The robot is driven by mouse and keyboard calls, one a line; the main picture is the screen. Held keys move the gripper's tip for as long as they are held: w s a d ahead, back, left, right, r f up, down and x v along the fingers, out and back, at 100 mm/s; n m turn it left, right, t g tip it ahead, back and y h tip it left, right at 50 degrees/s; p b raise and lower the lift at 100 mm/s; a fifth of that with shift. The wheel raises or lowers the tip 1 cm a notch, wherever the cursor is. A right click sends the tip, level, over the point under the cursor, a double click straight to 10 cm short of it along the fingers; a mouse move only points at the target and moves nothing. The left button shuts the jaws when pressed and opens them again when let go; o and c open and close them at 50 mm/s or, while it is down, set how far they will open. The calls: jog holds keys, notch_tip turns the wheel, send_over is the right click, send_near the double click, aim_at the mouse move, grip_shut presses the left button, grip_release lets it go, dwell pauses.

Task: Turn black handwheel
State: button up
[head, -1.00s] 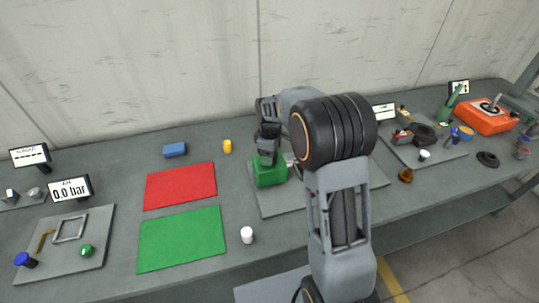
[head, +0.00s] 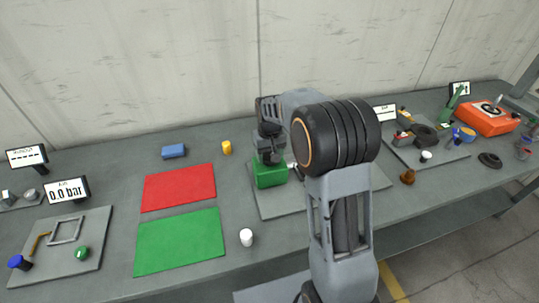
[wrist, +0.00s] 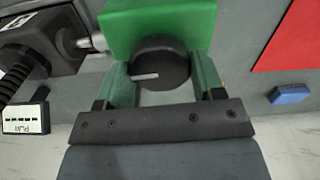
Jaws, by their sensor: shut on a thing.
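The black handwheel (wrist: 160,65) is a round knob with a pale line on its face, on a green housing (wrist: 160,18). In the wrist view it sits between the two fingers of my gripper (wrist: 161,78), which is shut on it. In the head view the green housing (head: 271,176) stands on a grey plate (head: 290,207), with my gripper (head: 269,156) right above it. The handwheel is hidden there behind my gripper.
A red mat (head: 179,188) and a green mat (head: 180,243) lie left of the housing. A white cylinder (head: 246,237) stands near the front, and a yellow one (head: 227,147) and a blue block (head: 173,151) at the back. A dark fixture (wrist: 40,48) sits beside the housing.

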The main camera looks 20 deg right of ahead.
aim_at(269, 156)
jog(key=m, duration=0.6)
jog(key=shift+m, duration=0.3)
dwell(0.4)
jog(key=o, duration=0.9)
jog(key=shift+r, duration=0.1)
notch_tip(269, 156, up, 14)
jog(key=shift+f+b, duration=0.15)
jog(key=shift+b, duration=0.45)
